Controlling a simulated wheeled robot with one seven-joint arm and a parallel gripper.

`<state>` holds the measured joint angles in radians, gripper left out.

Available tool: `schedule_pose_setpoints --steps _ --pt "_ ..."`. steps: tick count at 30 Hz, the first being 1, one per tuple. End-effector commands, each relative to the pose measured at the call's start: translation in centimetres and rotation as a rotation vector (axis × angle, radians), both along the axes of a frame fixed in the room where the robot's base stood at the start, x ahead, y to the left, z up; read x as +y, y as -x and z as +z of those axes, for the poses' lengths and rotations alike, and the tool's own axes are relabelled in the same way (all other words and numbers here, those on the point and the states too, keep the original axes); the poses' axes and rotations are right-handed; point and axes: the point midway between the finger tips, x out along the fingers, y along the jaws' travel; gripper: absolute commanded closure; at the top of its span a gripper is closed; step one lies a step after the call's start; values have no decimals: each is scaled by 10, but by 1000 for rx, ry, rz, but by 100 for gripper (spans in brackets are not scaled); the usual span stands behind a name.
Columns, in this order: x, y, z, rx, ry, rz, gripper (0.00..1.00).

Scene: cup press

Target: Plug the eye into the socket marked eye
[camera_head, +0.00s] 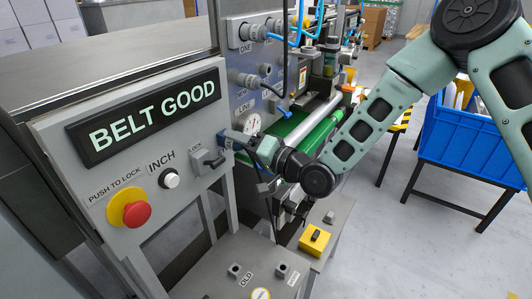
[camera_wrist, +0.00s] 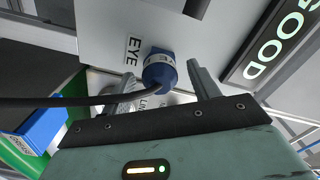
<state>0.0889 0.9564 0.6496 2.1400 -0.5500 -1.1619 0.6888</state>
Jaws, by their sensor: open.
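In the wrist view the eye's blue round plug (camera_wrist: 159,70) sits against the grey panel beside the EYE label (camera_wrist: 132,51). It covers the socket there, and how deep it sits cannot be told. A black cable (camera_wrist: 60,101) runs from it to the left. My gripper (camera_wrist: 161,74) is open, with one grey finger on each side of the plug and visible room at the right finger. In the head view my gripper (camera_head: 247,146) is at the right edge of the panel, and the plug is mostly hidden by my arm.
The panel carries a BELT GOOD display (camera_head: 150,116), a red push button (camera_head: 133,213), a white INCH button (camera_head: 170,179) and a lock switch (camera_head: 210,161). A green belt (camera_head: 313,135) lies behind my arm. A grey shelf (camera_head: 215,262) is below. A blue crate (camera_head: 460,140) stands right.

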Motion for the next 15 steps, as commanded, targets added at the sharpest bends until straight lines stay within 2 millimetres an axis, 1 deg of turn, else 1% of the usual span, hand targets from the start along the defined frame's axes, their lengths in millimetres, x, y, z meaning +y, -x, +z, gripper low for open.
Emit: schedule_pose_setpoints --steps 5,15 --pt "-25 18 -4 0 2 -2 39" --pt "-87 66 -4 2 2 -4 39"
